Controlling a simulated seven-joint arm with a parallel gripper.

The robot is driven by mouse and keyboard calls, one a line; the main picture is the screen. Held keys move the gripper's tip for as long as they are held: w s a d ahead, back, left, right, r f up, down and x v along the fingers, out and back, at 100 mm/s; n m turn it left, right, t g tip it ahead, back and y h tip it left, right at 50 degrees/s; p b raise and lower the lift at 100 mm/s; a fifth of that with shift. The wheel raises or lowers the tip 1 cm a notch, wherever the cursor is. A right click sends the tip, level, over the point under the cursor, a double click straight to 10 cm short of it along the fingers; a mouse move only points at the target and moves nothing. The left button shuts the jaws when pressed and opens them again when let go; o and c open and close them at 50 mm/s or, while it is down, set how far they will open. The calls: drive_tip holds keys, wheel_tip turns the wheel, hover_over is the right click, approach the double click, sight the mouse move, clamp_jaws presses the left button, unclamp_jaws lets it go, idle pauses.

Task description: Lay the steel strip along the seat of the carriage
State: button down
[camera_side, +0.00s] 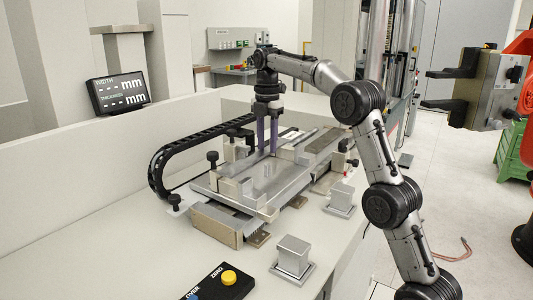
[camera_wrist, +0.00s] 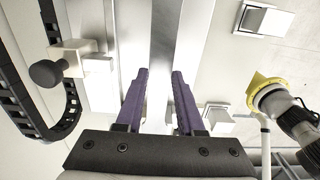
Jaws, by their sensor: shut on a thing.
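The carriage (camera_side: 262,190) is a flat grey metal plate with blocks and black knobs on the bench. My gripper (camera_side: 267,150) points down over its middle, its two purple fingers close to the plate. In the wrist view my gripper (camera_wrist: 160,72) has its fingers either side of a narrow grey band, the steel strip (camera_wrist: 166,35), which runs lengthwise away from me between pale surfaces. The gripper is shut on the strip. The strip is hard to make out in the side view. I cannot tell whether it touches the seat, which is largely hidden by fingers and blocks.
A black cable chain (camera_side: 165,160) curves along the carriage's left. Metal blocks (camera_side: 293,255) and (camera_side: 341,198) stand on the bench in front and to the right. A block with a black knob (camera_wrist: 70,62) is left of the fingers. A display (camera_side: 118,92) stands behind; a button box (camera_side: 222,283) lies in front.

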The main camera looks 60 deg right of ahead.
sight(266, 149)
drive_tip(key=shift+w+f, duration=0.15)
drive_tip(key=shift+f, duration=1.5)
drive_tip(key=shift+f, duration=0.15)
drive_tip(key=c, duration=0.5)
unclamp_jaws()
drive_tip(key=shift+f, duration=0.1)
